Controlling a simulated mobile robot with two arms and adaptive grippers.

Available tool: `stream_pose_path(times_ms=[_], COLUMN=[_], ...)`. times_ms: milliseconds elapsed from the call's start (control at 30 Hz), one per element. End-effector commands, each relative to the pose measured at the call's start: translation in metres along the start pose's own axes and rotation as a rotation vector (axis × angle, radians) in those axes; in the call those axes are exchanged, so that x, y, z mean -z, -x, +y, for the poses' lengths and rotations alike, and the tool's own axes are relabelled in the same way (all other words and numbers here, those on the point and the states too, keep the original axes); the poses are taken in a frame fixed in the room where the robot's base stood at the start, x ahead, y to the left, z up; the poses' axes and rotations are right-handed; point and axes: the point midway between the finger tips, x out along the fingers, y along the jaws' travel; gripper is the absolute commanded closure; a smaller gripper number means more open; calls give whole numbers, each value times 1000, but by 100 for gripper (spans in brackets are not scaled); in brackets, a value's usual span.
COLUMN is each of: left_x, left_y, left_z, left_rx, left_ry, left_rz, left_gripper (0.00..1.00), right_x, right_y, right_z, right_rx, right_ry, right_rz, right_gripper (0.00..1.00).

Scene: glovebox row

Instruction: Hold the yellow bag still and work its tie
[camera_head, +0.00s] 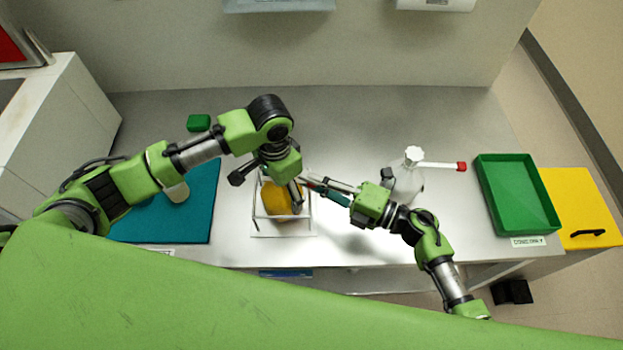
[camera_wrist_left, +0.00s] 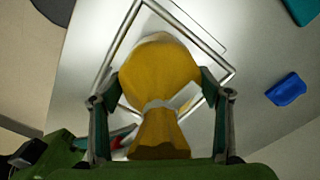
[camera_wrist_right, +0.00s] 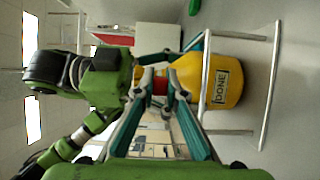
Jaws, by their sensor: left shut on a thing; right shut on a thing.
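The yellow bag (camera_head: 278,199) stands inside a pale wire frame (camera_head: 252,225) on the bench. In the left wrist view the bag (camera_wrist_left: 160,72) has a pale tie (camera_wrist_left: 158,105) around its gathered neck. My left gripper (camera_head: 297,206) is over the bag, its fingers on either side of it; the left wrist view shows this gripper (camera_wrist_left: 163,98) shut on the bag. My right gripper (camera_head: 318,184) comes in from the right. In the right wrist view it (camera_wrist_right: 160,84) is shut on a small red piece (camera_wrist_right: 160,86) beside the bag, which carries a "DONE" label (camera_wrist_right: 221,84).
A teal mat (camera_head: 205,215) lies left, with a green block (camera_head: 199,123) behind it. A flask (camera_head: 408,185) with a white knob and red-tipped side arm stands right of my right gripper. A green tray (camera_head: 515,190) and yellow-topped bin (camera_head: 572,205) are at far right.

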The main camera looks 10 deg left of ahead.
Motion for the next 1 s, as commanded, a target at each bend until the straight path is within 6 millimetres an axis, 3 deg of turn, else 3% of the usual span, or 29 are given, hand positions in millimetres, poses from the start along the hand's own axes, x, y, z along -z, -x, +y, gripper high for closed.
stream_pose_path(times_ms=[300, 600, 633, 700, 1000], left_x=[0, 1, 1, 1, 1], left_y=[1, 1, 1, 1, 1], left_z=[0, 0, 0, 0, 0], left_rx=[0, 0, 0, 0, 0], left_ry=[0, 0, 0, 0, 0], left_rz=[1, 2, 2, 2, 2], left_gripper=[62, 62, 62, 62, 62], right_x=[-19, -20, -20, -20, -20], right_y=[45, 48, 48, 48, 48], right_z=[-2, -1, -1, -1, 0], right_rx=[6, 3, 3, 3, 2], right_ry=[1, 0, 0, -1, 0], right_rz=[0, 0, 0, 0, 0], right_gripper=[100, 100, 86, 71, 71])
